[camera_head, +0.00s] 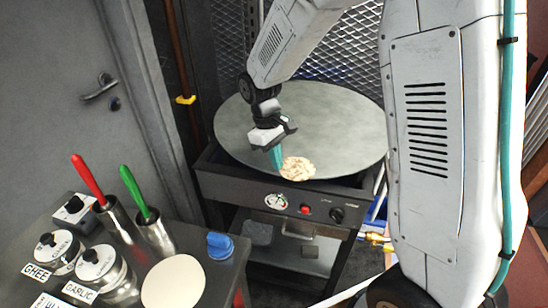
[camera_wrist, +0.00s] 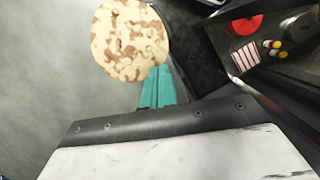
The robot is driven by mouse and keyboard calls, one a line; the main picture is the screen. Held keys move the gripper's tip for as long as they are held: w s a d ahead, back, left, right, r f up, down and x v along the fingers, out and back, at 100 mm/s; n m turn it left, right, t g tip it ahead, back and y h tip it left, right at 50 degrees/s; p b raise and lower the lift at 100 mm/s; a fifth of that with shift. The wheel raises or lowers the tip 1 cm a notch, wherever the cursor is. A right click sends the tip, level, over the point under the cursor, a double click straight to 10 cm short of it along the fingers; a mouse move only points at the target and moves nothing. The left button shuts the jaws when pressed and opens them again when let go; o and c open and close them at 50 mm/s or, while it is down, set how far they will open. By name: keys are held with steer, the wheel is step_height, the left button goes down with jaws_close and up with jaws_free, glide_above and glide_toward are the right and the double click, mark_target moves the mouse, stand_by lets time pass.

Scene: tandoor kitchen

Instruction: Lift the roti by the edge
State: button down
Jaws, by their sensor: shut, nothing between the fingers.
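The roti (camera_head: 298,168) is a round, pale flatbread with brown spots. It lies flat on the front edge of the round grey griddle (camera_head: 330,115). In the wrist view the roti (camera_wrist: 128,38) shows at the top. My gripper (camera_head: 277,158) points down at the left side of the roti. Its teal fingers (camera_wrist: 158,88) are together, with nothing between them. The fingertips are at or just over the roti's near edge; I cannot tell whether they touch it.
The griddle sits on a dark stove with a red button (camera_head: 305,210) and a knob (camera_head: 337,214) in front. A side counter at lower left holds labelled jars (camera_head: 98,265), red and green handled tools in metal cups, a blue knob-like item (camera_head: 220,245) and a pale disc (camera_head: 173,284).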

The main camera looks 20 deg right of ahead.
steer(key=w, duration=0.1)
steer(key=w+a, duration=0.1)
steer(key=w+a+r, duration=0.1)
steer(key=w, duration=0.1)
steer(key=shift+a, duration=0.25)
steer(key=w+v, duration=0.2)
steer(key=v, duration=0.7)
steer(key=shift+m, duration=0.4)
steer(key=x, duration=0.9)
steer(key=shift+s+f, duration=0.3)
steer(key=shift+s, duration=0.05)
steer(key=s, duration=0.1)
steer(key=s+d, duration=0.1)
steer(key=shift+s+d+f, duration=0.15)
steer(key=shift+s+f, duration=0.1)
steer(key=shift+s, duration=0.15)
steer(key=shift+s+d, duration=0.2)
steer(key=shift+s, duration=0.2)
